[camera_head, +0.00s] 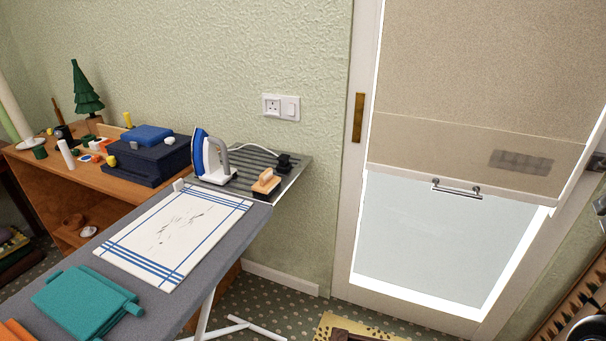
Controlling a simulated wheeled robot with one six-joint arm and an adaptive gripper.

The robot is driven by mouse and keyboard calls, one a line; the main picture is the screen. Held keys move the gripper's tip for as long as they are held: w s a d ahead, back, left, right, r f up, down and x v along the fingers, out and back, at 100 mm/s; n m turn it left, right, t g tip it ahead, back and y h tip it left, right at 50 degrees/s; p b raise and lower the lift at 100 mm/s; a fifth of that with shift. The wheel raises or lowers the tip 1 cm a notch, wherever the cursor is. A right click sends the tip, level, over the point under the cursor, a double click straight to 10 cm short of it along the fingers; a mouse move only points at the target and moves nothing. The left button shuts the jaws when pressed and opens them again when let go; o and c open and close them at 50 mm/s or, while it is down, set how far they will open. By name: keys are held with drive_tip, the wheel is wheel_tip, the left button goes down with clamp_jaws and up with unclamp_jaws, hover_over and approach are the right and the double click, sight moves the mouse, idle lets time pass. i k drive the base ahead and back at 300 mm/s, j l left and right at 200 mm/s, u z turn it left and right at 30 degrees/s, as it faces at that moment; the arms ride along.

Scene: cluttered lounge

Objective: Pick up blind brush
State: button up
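A small brush (266,184) with a light wooden top and dark bristles stands on the ribbed metal rest at the end of the ironing board; it looks like the blind brush. It stands to the right of the blue and white iron (211,158) and apart from it. A beige blind (470,80) hangs over the door's glass, with a grey patch low on its right side. My gripper is not in view.
The grey ironing board (208,265) holds a white cloth (175,233) with blue stripes and folded teal cloth (85,296). A wooden shelf unit (105,178) with clutter stands behind, left. A yellow mat (355,325) lies on the floor before the door.

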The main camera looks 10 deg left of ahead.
sight(267, 184)
drive_tip(key=i+u, duration=0.15)
drive_tip(key=i, duration=0.25)
drive_tip(key=i+l+u, duration=0.15)
drive_tip(key=i, duration=0.25)
drive_tip(key=u, duration=1.75)
